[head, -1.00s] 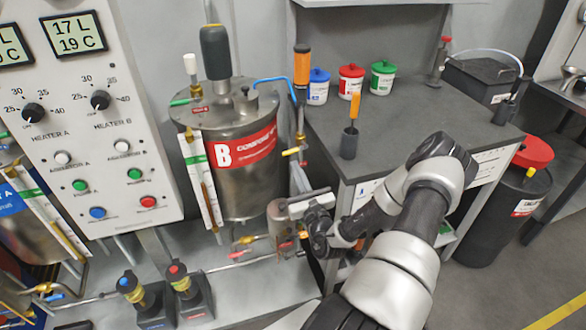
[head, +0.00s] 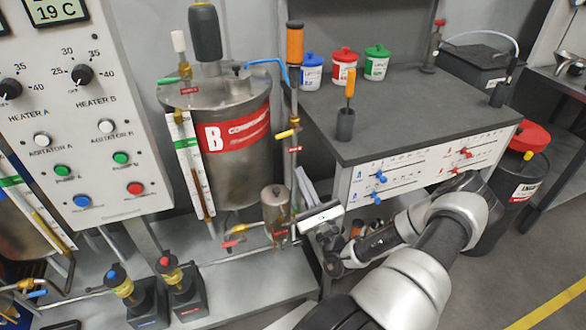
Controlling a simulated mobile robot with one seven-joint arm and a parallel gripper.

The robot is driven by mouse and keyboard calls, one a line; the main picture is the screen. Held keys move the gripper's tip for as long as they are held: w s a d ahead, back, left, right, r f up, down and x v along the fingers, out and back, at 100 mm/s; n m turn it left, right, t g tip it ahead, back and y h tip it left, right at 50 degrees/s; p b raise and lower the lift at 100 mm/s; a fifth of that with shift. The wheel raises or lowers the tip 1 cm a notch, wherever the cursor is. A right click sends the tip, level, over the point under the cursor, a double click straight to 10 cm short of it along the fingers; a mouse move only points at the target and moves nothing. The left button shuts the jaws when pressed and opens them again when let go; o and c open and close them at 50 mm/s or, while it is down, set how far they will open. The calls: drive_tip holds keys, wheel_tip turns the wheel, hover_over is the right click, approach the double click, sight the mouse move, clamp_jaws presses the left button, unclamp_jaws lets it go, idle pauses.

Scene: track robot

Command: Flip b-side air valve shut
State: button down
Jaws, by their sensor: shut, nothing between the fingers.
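The steel tank marked B (head: 240,160) stands left of centre, with a blue air tube (head: 262,62) at its lid. A small green lever (head: 168,80) sits at the lid's left edge. A yellow lever (head: 287,133) sticks out from the upright pipe right of the tank. A red-ended lever (head: 231,243) is low under the tank. I cannot tell which lever is the b-side air valve. My gripper (head: 319,217) is shut and empty, below the yellow lever and just right of a small steel cylinder (head: 275,213). Its fingertips are hard to make out.
The control panel (head: 100,180) stands at left, and two pumps (head: 180,285) stand on the floor plate. The grey workbench (head: 400,120) is right of the pipe, with lidded jars (head: 344,68) and an orange-handled tool (head: 350,90) on it. A black drum (head: 512,190) stands at right.

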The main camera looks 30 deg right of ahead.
sight(288, 134)
drive_tip(key=b+x, duration=0.1)
drive_tip(key=x, duration=0.9)
drive_tip(key=shift+r, duration=0.15)
